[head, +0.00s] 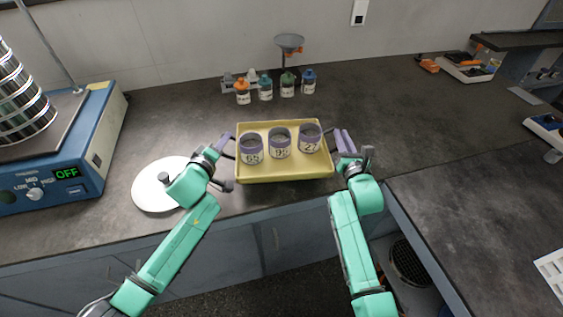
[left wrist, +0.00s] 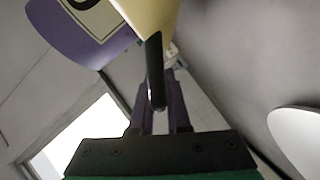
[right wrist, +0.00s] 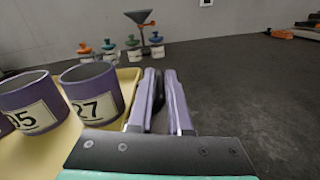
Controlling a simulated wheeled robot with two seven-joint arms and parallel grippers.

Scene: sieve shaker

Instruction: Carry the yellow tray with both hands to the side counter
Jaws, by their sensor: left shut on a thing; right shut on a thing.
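The yellow tray (head: 285,176) is near the front edge of the main counter in the head view. It holds three purple-rimmed cups (head: 280,143) with number labels, and all stand upright. My left gripper (head: 229,146) is shut on the tray's left side. My right gripper (head: 338,144) is shut on the tray's right side. In the left wrist view, the fingers (left wrist: 160,100) meet at the tray's dark handle (left wrist: 155,70). In the right wrist view, the fingers (right wrist: 157,100) are beside the tray's rim and the cup labelled 27 (right wrist: 95,92). Whether the tray touches the counter is unclear.
A blue sieve shaker (head: 60,160) reading OFF stands at the left, beside a white round plate (head: 150,195). Several small bottles (head: 265,90) and a funnel stand (head: 289,45) are behind the tray.

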